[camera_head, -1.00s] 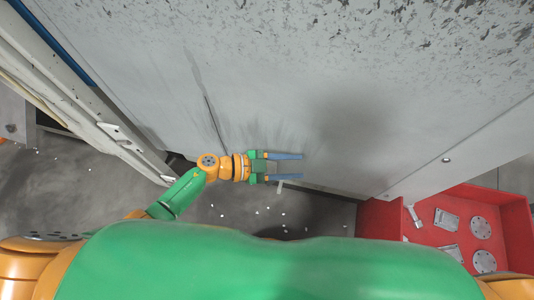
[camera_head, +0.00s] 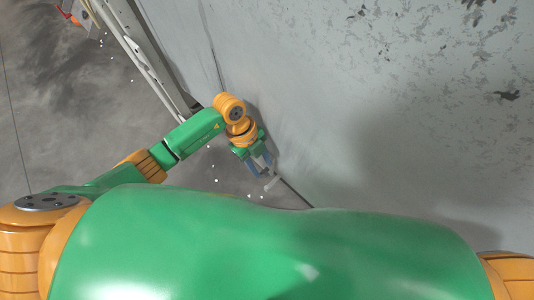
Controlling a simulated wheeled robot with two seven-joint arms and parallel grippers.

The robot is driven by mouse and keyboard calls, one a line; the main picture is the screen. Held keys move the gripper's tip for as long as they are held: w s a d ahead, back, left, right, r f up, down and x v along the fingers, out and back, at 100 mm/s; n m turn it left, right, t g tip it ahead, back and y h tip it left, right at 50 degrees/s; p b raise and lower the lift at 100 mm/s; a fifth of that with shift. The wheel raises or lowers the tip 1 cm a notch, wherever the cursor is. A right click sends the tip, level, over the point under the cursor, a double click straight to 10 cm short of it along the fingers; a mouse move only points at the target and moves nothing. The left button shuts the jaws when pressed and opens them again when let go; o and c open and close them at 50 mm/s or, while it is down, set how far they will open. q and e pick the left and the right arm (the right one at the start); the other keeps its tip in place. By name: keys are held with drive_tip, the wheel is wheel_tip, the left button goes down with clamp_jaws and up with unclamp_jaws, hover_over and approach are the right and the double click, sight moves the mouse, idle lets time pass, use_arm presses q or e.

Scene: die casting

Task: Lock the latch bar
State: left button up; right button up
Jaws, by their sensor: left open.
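My left gripper (camera_head: 262,168) is open, with its two blue-grey fingers pointing down in the picture, close to the lower edge of a large grey panel (camera_head: 330,100). My right gripper is not in view.
The scuffed grey panel fills the right side. A long white frame (camera_head: 145,55) runs diagonally at upper left. Grey floor (camera_head: 60,110) with scattered white bits lies left of it and below my left arm. My green body covers the bottom.

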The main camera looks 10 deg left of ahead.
use_arm(q)
drive_tip(key=x, duration=0.4)
drive_tip(key=shift+b, duration=0.4)
clamp_jaws()
idle(1.0)
